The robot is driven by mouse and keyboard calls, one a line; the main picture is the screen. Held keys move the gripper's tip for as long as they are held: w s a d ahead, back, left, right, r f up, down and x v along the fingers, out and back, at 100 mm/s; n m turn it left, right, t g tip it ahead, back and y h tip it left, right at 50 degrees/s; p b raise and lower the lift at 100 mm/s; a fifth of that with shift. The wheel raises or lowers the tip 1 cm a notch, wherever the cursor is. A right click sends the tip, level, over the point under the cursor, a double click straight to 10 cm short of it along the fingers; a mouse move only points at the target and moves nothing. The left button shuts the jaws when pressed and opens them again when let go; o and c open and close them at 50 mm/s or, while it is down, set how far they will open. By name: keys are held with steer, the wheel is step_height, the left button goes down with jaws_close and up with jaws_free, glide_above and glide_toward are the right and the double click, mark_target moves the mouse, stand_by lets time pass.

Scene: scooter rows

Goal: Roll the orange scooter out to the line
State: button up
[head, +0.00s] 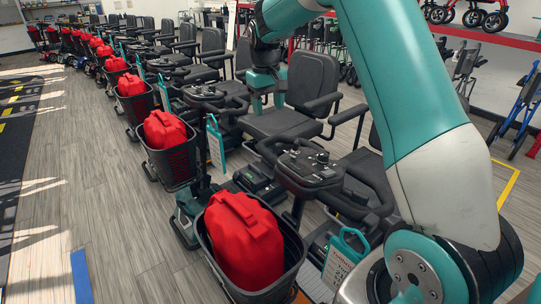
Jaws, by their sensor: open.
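A row of mobility scooters runs from the near foreground to the far left, each with a black front basket holding a red bag. The nearest scooter (312,168) shows a small patch of orange low behind its basket (297,262); most of its body is hidden by the basket and my arm. The second scooter (186,215) has teal bodywork. My gripper (267,103) points down, open and empty, in front of a black seat back in the row. I cannot tell its exact distance from the seat. A blue strip (82,277) lies on the floor at lower left.
Open wood-look floor (80,190) lies left of the row, with a dark mat (22,150) bearing yellow marks at the far left. Yellow tape (508,186) marks the floor at right. Folded walkers (518,105) stand along the right wall.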

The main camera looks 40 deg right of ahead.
mark_target(270, 155)
steer(key=f, duration=0.5)
steer(key=f+p, duration=0.1)
steer(key=f, duration=0.5)
steer(key=d+f, duration=0.1)
steer(key=f, duration=0.5)
steer(key=shift+f, duration=0.1)
jaws_close()
steer(key=shift+a, duration=0.15)
